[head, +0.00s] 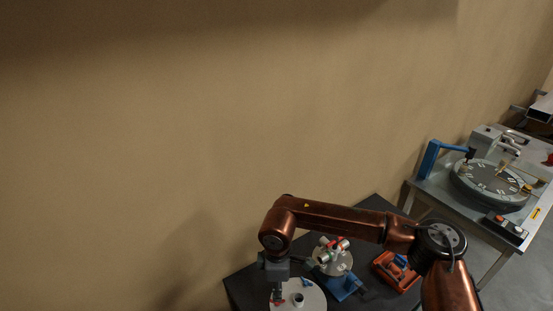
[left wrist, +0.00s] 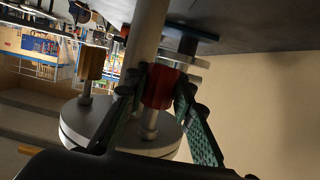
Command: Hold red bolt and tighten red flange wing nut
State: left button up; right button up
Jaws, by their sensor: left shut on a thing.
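My left gripper (left wrist: 161,92) shows in the left wrist view, with its two green-padded fingers closed on either side of a red cylindrical part (left wrist: 158,86). The red part sits on a metal stem above a round grey disc (left wrist: 125,140). Whether it is the bolt or the wing nut, I cannot tell.
A second round fixture (head: 334,262) with red and white fittings stands behind the plate on the dark table (head: 245,284). An orange-red tray (head: 395,270) lies to the right. A yellow-brown part (left wrist: 91,64) stands on another stem. A bench with a dial (head: 490,182) stands far right.

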jog(key=n, duration=2)
jog(key=shift+n, duration=0.3)
jog(key=n, duration=1.5)
